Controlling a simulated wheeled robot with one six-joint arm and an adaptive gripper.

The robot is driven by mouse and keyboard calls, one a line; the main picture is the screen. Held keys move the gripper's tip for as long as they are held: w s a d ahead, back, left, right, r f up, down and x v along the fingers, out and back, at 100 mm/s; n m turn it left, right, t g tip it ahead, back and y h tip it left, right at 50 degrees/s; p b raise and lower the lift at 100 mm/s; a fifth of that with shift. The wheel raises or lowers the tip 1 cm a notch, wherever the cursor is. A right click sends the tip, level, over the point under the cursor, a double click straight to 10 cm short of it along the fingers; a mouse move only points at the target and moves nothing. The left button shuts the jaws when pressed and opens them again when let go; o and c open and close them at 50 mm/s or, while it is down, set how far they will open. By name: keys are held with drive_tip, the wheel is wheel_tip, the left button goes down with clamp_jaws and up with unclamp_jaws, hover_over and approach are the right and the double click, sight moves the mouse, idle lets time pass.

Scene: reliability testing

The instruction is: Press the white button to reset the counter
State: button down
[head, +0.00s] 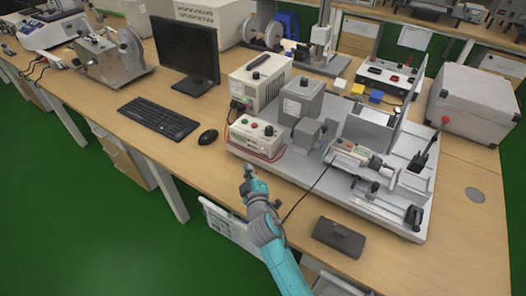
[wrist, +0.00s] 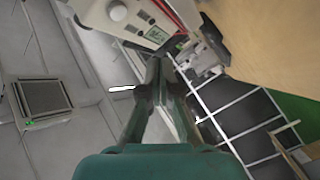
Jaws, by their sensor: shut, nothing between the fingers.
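I cannot pick out a white button there. In the wrist view a pale box (wrist: 150,22) is cut off by the top edge and carries a round white button-like knob (wrist: 117,11). My gripper (head: 249,170) is shut and empty, in front of and below the control box in the head view, apart from it. In the wrist view my gripper's fingers (wrist: 158,66) point toward the pale box.
A test rig on a grey baseplate (head: 385,213) fills the table right of the control box. A keyboard (head: 158,117), a mouse (head: 208,137) and a monitor (head: 187,52) are to the left. A dark flat box (head: 339,237) lies near the front edge.

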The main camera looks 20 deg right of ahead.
drive_tip(key=shift+w+d, duration=0.8)
drive_tip(key=shift+d, duration=0.3)
drive_tip(key=shift+w+d, duration=0.8)
drive_tip(key=shift+d, duration=0.3)
drive_tip(key=shift+d, duration=0.1)
drive_tip(key=shift+w+d, duration=0.25)
drive_tip(key=shift+d, duration=0.05)
drive_tip(key=shift+w+d, duration=0.2)
drive_tip(key=shift+d, duration=0.1)
idle(0.6)
drive_tip(key=shift+a, duration=0.1)
drive_tip(key=shift+s+a, duration=0.45)
drive_tip(key=shift+a, duration=0.1)
idle(0.3)
drive_tip(key=shift+s+a, duration=0.75)
drive_tip(key=shift+a, duration=0.3)
drive_tip(key=shift+s+a, duration=0.75)
drive_tip(key=shift+a, duration=0.25)
